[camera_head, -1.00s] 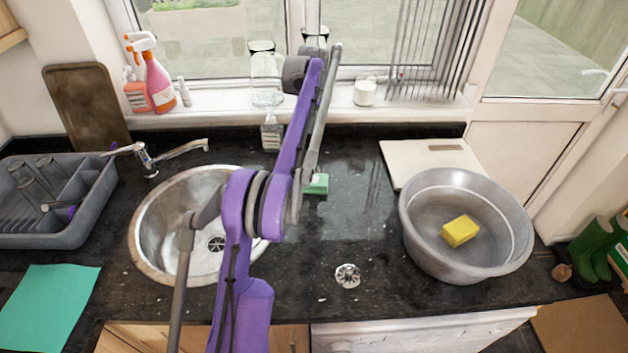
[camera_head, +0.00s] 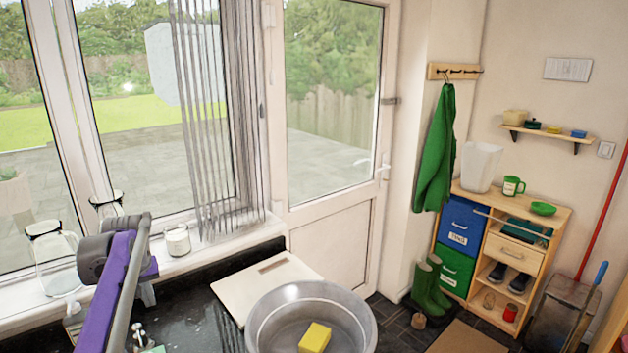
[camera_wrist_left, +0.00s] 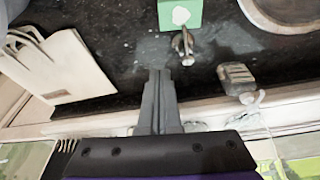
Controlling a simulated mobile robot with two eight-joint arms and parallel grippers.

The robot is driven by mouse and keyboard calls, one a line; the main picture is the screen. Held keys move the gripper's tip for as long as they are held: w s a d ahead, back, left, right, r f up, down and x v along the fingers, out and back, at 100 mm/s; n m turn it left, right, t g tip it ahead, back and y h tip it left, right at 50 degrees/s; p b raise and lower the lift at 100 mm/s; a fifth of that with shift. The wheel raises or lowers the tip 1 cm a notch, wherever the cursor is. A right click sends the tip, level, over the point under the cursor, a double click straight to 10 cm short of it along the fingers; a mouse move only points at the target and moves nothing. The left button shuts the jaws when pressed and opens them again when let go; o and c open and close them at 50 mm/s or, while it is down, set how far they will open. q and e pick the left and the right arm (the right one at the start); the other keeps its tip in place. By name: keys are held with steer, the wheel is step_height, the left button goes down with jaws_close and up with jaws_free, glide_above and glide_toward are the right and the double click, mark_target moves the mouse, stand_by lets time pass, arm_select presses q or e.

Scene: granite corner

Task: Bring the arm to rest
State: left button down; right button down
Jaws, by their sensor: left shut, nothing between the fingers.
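My left arm (camera_head: 105,295), purple and grey, reaches up at the lower left of the head view, in front of the window sill. My left gripper (camera_wrist_left: 158,75) shows in the wrist view with its two grey fingers together and nothing between them. The fingers are over the dark worktop edge, apart from the things around them. In the head view its fingertips are hard to make out. My right gripper is in neither view.
A grey basin (camera_head: 257,333) holds a yellow sponge (camera_head: 314,338). A cream board (camera_head: 262,285) lies behind it. Glass jars (camera_head: 52,262) and a candle (camera_head: 177,240) stand on the sill. A green-and-white block (camera_wrist_left: 180,14) lies beyond my fingertips.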

arm_select(q)
steer(key=s+d+m+t, duration=0.2)
steer(key=s+d+m, duration=0.1)
steer(key=s+d, duration=1)
steer(key=s+d+f+m, duration=0.1)
steer(key=s+d+f, duration=0.2)
steer(key=s+f, duration=0.1)
steer(key=s+d+f+m+t+h, duration=0.1)
steer(key=s+d+f, duration=0.3)
steer(key=s, duration=0.3)
steer(key=s+d+f+m, duration=0.1)
steer(key=s+d+f, duration=0.3)
steer(key=s, duration=0.1)
steer(key=shift+s+f, duration=0.25)
steer(key=shift+f, duration=0.1)
